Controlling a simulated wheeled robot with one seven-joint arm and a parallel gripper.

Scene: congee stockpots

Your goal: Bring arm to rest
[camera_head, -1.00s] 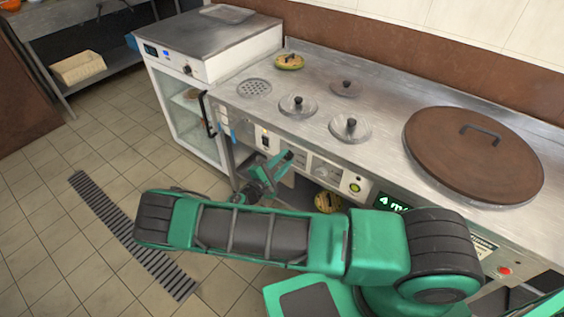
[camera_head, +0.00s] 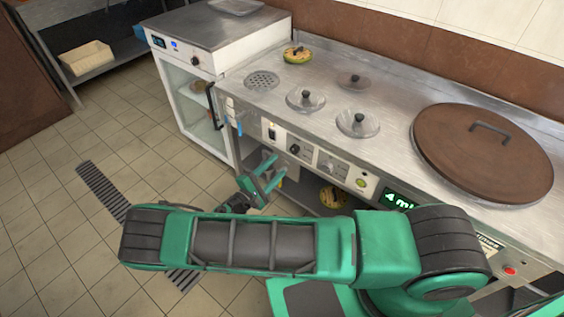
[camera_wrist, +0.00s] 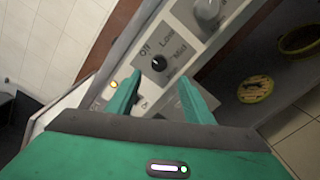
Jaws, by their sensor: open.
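My gripper (camera_head: 264,172) is green and stands just in front of the stove's control panel (camera_head: 316,161). Its two fingers are apart, with nothing between them. In the wrist view, my gripper (camera_wrist: 163,97) points at the panel, and a black knob (camera_wrist: 159,63) marked with "Off", "Low" and "Mid" shows beyond the fingertips. I cannot tell whether a finger touches the panel. My arm (camera_head: 250,243) lies bent across the lower part of the head view.
The steel stove top holds a large brown lid (camera_head: 482,155), several small glass lids (camera_head: 357,123) and a yellow-green lidded item (camera_head: 297,55). A glass-door cabinet (camera_head: 189,105) stands left of the stove. Another yellow item (camera_head: 333,196) lies below the panel.

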